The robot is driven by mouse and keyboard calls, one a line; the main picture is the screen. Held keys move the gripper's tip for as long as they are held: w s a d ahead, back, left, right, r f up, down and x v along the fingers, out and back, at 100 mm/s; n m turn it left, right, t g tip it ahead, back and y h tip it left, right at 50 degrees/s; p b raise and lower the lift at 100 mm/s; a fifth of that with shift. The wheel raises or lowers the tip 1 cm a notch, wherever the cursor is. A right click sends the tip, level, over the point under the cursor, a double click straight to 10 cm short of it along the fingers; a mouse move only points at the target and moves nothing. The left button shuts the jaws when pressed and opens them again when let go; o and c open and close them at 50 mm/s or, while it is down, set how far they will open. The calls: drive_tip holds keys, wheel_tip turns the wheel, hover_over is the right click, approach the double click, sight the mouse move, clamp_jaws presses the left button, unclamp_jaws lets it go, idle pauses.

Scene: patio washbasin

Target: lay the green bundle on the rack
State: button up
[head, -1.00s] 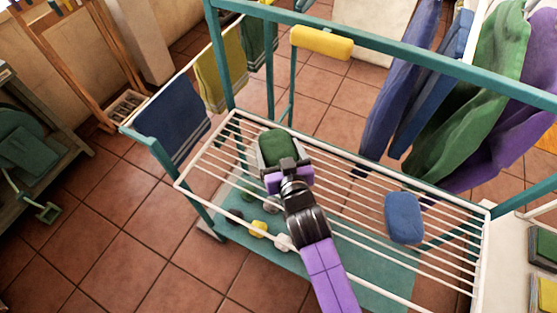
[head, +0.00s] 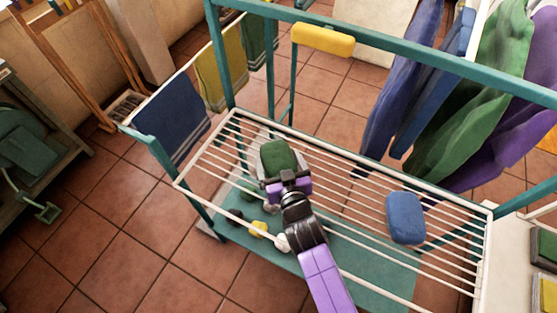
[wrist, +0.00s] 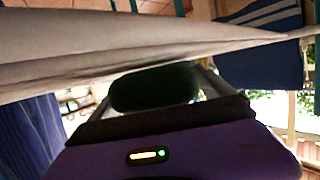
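The green bundle (head: 278,158) is a short rounded roll over the left part of the white wire rack (head: 232,117). My gripper (head: 280,166) has its fingers on either side of the bundle and is shut on it. In the wrist view the bundle (wrist: 154,88) looks dark and sits between the two grey fingers. A pale rack bar (wrist: 130,45) runs very close across the wrist view. I cannot tell whether the bundle touches the rack's wires.
A blue bundle (head: 405,217) lies on the rack's right part. A yellow roll (head: 322,39) sits on a bar at the back. Blue (head: 170,117) and olive (head: 219,75) towels hang at the left; large cloths (head: 470,100) hang at the right. Rack wires between the bundles are bare.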

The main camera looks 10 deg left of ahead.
drive_tip(key=shift+o, duration=0.2)
drive_tip(key=shift+r, duration=0.2)
drive_tip(key=v, duration=1.2)
drive_tip(key=shift+s+d+f, duration=0.1)
drive_tip(key=shift+s+d, duration=0.15)
drive_tip(key=shift+d, duration=0.1)
drive_tip(key=s+d+h, duration=0.1)
drive_tip(key=s+d, duration=0.6)
drive_tip(key=s+d+r+m+h, duration=0.1)
drive_tip(key=s+d+r, duration=0.3)
drive_tip(key=s, duration=0.3)
drive_tip(key=s+d+r+m+h, duration=0.2)
drive_tip(key=s+d+r, duration=0.2)
drive_tip(key=s, duration=0.3)
drive_tip(key=s+d+r+m+t+h, duration=0.1)
drive_tip(key=s+d+r, duration=0.3)
drive_tip(key=s, duration=0.3)
drive_tip(key=shift+d, duration=0.75)
